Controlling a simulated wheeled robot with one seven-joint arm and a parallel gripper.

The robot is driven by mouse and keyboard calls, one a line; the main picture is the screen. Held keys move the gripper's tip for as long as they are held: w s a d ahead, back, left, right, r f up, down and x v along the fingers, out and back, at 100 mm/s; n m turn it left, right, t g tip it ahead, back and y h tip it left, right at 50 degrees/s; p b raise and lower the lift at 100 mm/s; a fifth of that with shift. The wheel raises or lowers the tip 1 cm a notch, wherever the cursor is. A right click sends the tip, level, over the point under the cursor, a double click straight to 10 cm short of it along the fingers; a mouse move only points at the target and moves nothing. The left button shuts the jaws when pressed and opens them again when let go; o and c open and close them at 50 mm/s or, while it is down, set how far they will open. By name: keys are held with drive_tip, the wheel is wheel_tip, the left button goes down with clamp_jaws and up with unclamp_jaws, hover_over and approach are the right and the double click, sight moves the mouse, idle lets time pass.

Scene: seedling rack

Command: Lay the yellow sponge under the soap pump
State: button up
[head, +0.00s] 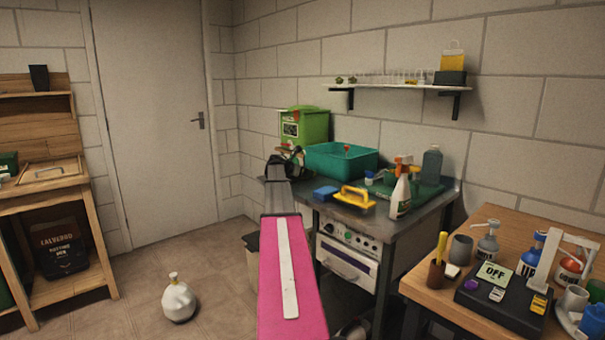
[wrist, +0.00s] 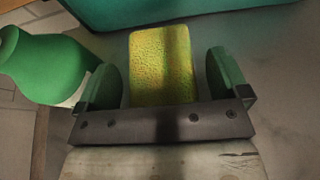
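The yellow sponge (wrist: 162,66) lies flat on the grey counter in the wrist view, ahead of and between my gripper's two green fingers (wrist: 170,80). Bare counter shows on both sides of it, so the fingers are open and apart from it. In the head view my gripper (head: 284,163) is over the left end of the counter, and I cannot make out the sponge there. A rounded green bottle-like thing (wrist: 42,68) stands close by the left finger; I cannot tell whether it is the soap pump. Pump-topped bottles (head: 487,246) stand on the right wooden table.
A teal tub (head: 342,162) stands behind the gripper, with a green bin (head: 304,126) at the back left. A blue block (head: 325,194), a yellow-handled tool (head: 354,197) and a spray bottle (head: 400,192) stand to the right. The counter's front strip (head: 378,212) is partly clear.

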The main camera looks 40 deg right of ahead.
drive_tip(key=shift+r, duration=0.2)
drive_tip(key=v, duration=1.2)
idle(0.9)
